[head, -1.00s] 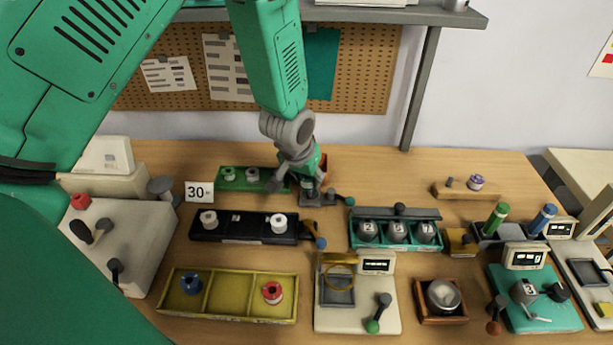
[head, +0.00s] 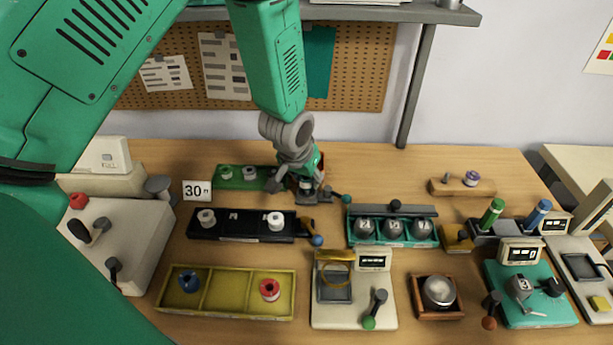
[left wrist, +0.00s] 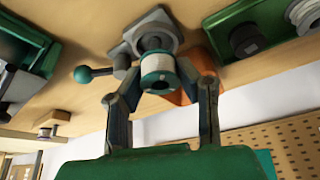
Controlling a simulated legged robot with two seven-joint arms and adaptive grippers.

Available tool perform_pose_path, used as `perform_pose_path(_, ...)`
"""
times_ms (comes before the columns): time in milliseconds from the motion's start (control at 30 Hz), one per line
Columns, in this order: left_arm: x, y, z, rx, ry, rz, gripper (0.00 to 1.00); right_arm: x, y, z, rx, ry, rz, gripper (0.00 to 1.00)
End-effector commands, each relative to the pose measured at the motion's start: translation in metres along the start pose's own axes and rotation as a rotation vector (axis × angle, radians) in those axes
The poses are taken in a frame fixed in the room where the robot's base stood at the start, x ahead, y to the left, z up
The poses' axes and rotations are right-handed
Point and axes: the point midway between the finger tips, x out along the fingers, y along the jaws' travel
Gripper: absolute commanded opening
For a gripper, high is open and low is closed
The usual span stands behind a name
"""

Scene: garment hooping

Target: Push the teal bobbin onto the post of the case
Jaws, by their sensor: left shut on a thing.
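The teal bobbin, white-wound with teal rims, sits between the fingers of my left gripper in the left wrist view (left wrist: 157,72). My left gripper (head: 300,187) is shut on it at the back middle of the table. The grey case (left wrist: 128,48) lies directly beyond the bobbin, with a round seat and a ball-ended lever (left wrist: 82,74). In the head view the case (head: 318,198) is partly covered by the gripper. My right gripper is out of view.
A green tray with bobbins (head: 236,183) stands just left of the gripper, and an orange thing (left wrist: 180,97) is close behind it. A black tray (head: 250,236) and a teal box with several grey pots (head: 365,243) stand in front.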

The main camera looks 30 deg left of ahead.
Motion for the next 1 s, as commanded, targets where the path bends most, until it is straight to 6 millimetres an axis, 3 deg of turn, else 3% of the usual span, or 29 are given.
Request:
perform_pose_path(800, 0.020, -0.001, 0.008, -0.001, 0.000, 0.000, 0.00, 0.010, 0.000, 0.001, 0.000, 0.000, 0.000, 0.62)
perform_pose_path(833, 0.020, -0.001, 0.008, -0.001, 0.000, 0.000, 0.31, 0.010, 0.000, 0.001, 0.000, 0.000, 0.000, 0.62)
perform_pose_path(900, 0.019, -0.001, 0.008, -0.001, 0.000, 0.000, 0.52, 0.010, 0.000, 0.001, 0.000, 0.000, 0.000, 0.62)
perform_pose_path(1000, 0.019, -0.001, 0.008, -0.001, 0.000, 0.000, 0.52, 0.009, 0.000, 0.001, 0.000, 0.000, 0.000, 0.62)
